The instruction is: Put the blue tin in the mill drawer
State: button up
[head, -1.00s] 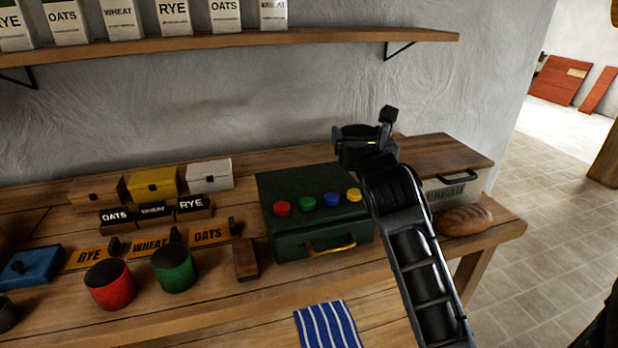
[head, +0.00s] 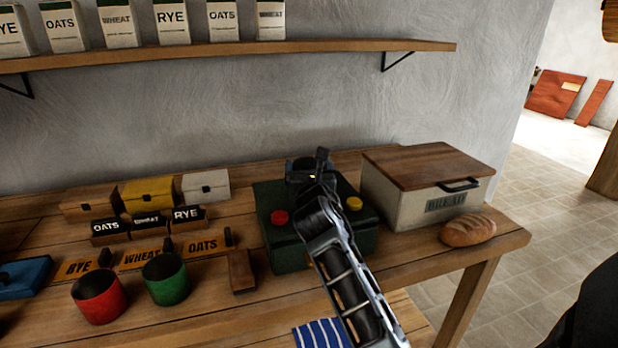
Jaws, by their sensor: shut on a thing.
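The dark green mill (head: 290,256) stands on the bench. The drawer handle is hidden, so I cannot tell how the drawer stands now. My gripper (head: 308,171) is in front of the mill's upper back part in the picture. A red tin (head: 99,299) and a green tin (head: 166,282) stand upright left of the mill.
A bread box (head: 400,203) and a loaf (head: 468,230) are close to the mill's right. A wooden block (head: 241,271) is on its left. Label signs, small boxes and a blue lidded thing (head: 25,277) fill the left. A striped cloth (head: 321,334) lies in front. A shelf (head: 300,47) runs above.

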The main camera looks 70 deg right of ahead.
jog(key=shift+f, duration=0.9)
jog(key=shift+f, duration=0.1)
jog(key=o, duration=0.9)
jog(key=shift+c, duration=0.2)
